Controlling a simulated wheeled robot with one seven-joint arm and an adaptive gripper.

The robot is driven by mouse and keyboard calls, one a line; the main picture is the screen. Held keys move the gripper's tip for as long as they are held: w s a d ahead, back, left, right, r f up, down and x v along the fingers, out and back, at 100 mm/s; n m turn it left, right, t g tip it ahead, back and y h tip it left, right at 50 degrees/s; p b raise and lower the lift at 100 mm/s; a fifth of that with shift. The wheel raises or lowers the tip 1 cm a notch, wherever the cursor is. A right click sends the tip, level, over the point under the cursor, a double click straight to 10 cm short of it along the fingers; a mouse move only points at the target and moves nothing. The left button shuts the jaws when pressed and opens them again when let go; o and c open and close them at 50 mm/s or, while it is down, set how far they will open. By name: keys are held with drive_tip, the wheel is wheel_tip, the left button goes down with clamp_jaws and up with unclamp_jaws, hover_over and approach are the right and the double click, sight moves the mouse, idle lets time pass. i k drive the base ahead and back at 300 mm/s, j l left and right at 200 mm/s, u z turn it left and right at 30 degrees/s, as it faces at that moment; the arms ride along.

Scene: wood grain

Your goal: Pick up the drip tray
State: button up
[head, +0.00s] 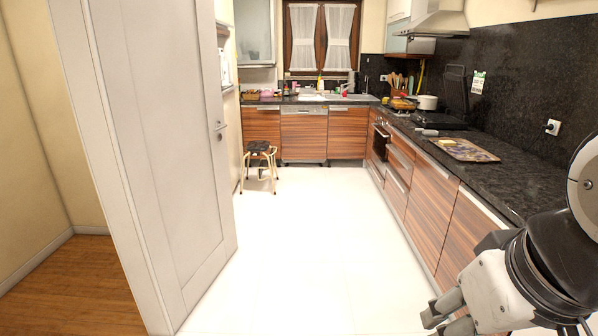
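A flat rectangular tray (451,146) with a dark, patterned surface lies on the dark stone counter at the right. It may be the drip tray, but I cannot tell for sure. A yellowish patch or item shows on its right part. My gripper (440,318) is at the bottom right, low in front of the cabinets and well apart from the tray. Its fingers point left, and their gap is not clear from this angle. I see nothing held in it.
The dark counter (512,184) runs along the right wall above wood-grain cabinets. A black hob (438,121), a white pot (428,102) and utensils stand farther back. A stool (260,157) stands at the back left. A white door (165,130) stands at the left. The white floor between is clear.

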sight(425, 133)
drive_tip(key=i, duration=1.3)
drive_tip(key=i+l+z, duration=0.1)
drive_tip(key=i, duration=2.55)
drive_tip(key=i+j+z, duration=0.1)
drive_tip(key=i, duration=1.25)
drive_tip(key=i+z, duration=0.25)
drive_tip(key=z, duration=0.15)
drive_tip(key=i+j+z, duration=0.1)
drive_tip(key=i+z, duration=0.25)
drive_tip(key=i+j+z, duration=0.1)
drive_tip(key=z, duration=0.3)
drive_tip(key=i+z, duration=0.2)
drive_tip(key=z, duration=0.25)
drive_tip(key=i+j+z, duration=0.1)
drive_tip(key=z, duration=0.4)
drive_tip(key=i+j+z, duration=0.2)
drive_tip(key=z, duration=0.25)
drive_tip(key=i+j+z, duration=0.2)
drive_tip(key=z, duration=0.25)
